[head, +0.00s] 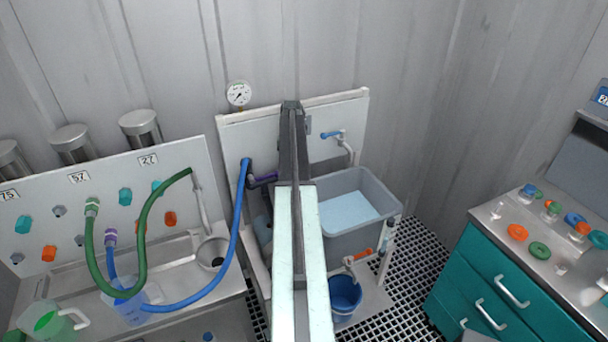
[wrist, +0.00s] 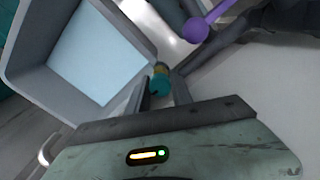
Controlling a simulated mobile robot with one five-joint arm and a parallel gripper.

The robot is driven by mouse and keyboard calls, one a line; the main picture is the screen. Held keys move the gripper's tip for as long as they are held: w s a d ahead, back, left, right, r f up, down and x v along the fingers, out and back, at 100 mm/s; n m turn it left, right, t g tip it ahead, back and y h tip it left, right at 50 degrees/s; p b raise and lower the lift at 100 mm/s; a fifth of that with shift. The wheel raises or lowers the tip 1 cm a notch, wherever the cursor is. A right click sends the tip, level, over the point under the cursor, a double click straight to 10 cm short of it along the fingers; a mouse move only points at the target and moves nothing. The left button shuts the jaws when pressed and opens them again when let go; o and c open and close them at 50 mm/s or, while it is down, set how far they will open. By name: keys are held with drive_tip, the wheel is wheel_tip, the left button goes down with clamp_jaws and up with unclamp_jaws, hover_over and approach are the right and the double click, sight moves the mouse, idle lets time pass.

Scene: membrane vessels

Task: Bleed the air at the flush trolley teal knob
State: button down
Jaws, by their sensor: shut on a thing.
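In the wrist view my gripper (wrist: 163,97) is shut on a small teal knob (wrist: 159,84), which shows between the fingertips. A yellowish fitting (wrist: 160,68) sits just beyond the knob. In the head view my arm reaches over the flush trolley's white back panel (head: 240,130) and hides the knob and my gripper. A pressure gauge (head: 239,94) stands on the panel's top left edge. The grey tank (head: 385,195) with pale blue liquid is right of my arm; it also shows in the wrist view (wrist: 40,85).
A purple-ended lever (wrist: 196,30) is close to my gripper's right. A blue-handled tap (head: 332,135) is on the panel. A blue bucket (head: 345,295) stands below an orange-handled tap (head: 362,254). Green (head: 143,240) and blue (head: 215,285) hoses hang at left. A teal cabinet (head: 480,265) stands right.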

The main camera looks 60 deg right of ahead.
drive_tip(key=n, duration=0.6)
drive_tip(key=shift+n, duration=0.3)
drive_tip(key=n, duration=0.5)
drive_tip(key=shift+n, duration=0.3)
idle(6.3)
